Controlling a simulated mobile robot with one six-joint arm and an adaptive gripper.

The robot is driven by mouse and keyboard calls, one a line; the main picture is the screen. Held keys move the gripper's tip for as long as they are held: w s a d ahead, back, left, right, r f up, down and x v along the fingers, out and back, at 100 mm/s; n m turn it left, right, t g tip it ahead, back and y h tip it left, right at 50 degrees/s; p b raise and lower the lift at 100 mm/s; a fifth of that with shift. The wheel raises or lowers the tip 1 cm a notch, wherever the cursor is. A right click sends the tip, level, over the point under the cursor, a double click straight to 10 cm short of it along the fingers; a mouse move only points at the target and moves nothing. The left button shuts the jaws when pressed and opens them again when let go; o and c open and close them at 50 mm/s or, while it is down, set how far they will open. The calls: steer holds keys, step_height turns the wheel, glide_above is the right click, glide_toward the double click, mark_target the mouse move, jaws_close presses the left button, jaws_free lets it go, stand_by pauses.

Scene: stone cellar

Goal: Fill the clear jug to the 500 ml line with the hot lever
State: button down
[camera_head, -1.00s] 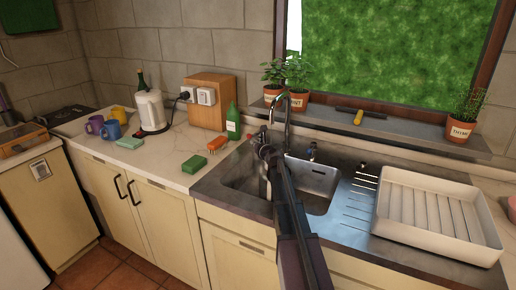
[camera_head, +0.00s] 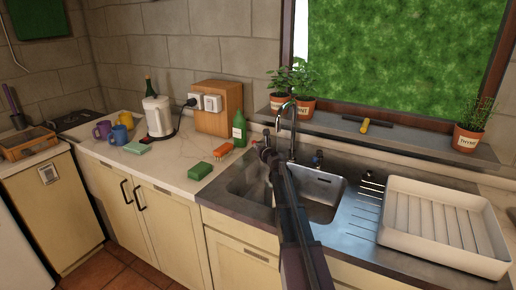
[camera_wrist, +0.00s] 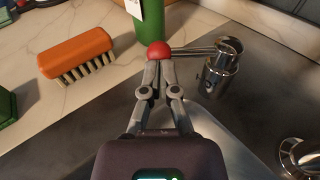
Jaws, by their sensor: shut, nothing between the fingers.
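The hot lever has a red ball knob (camera_wrist: 158,50) on a thin chrome arm that runs right to a chrome valve (camera_wrist: 218,75) in the wrist view. My gripper (camera_wrist: 159,66) is shut and empty, its fingertips right at the near side of the red knob; I cannot tell whether they touch it. In the head view my gripper (camera_head: 265,150) is at the left of the curved chrome tap (camera_head: 293,130), above the back left of the sink. A second valve (camera_head: 319,157) stands right of the tap. I cannot make out the clear jug; my arm hides part of the sink (camera_head: 318,190).
A green bottle (camera_head: 239,129), an orange brush (camera_wrist: 78,55) and a green sponge (camera_head: 199,171) are close left of the sink. A white dish rack (camera_head: 446,250) is on the right. Potted herbs (camera_head: 301,104) line the sill behind the tap. A kettle (camera_head: 158,118) and mugs stand further left.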

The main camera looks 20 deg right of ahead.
steer(key=shift+s, duration=0.1)
steer(key=s+a, duration=0.1)
steer(key=s, duration=1.2)
steer(key=shift+s+a+r, duration=0.25)
steer(key=shift+s, duration=0.1)
steer(key=shift+r+p, duration=0.1)
steer(key=shift+p, duration=0.3)
